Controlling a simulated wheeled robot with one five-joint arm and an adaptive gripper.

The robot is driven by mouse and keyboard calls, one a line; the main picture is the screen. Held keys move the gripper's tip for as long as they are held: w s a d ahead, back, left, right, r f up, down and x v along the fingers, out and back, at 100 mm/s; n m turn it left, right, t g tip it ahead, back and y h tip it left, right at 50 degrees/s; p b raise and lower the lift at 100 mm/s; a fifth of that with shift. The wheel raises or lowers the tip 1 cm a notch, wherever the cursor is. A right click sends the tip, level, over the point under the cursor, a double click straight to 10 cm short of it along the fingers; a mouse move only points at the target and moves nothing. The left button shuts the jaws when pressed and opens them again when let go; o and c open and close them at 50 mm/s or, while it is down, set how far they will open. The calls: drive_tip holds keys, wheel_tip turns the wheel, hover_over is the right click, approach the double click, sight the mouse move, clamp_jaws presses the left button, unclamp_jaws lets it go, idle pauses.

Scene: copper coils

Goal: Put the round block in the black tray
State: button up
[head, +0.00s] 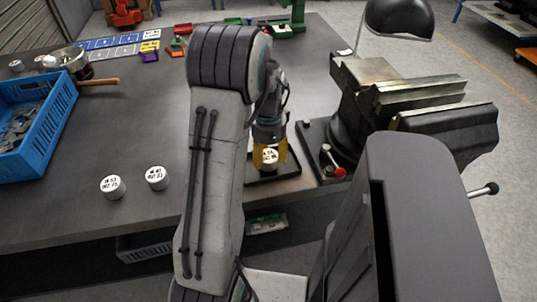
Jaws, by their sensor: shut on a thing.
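A white round block (270,157) with dark lettering sits between the yellow fingers of my gripper (268,160), which is shut on it. The gripper and block are over the black tray (291,168) on the table's front part. I cannot tell whether the block touches the tray floor. My arm hides the tray's left side. Two more white round blocks with lettering stand on the table left of my arm, one farther left (113,187) and one nearer the arm (157,178).
A large dark vise (400,105) stands right of the tray, with a red-handled tool (333,165) at its base. A blue crate (40,125) is at the left edge. The table's middle left is clear.

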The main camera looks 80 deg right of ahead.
drive_tip(key=o, duration=1.3)
drive_tip(key=shift+r, duration=0.15)
drive_tip(key=shift+r+p, duration=2.7)
drive_tip(key=shift+r, duration=0.7)
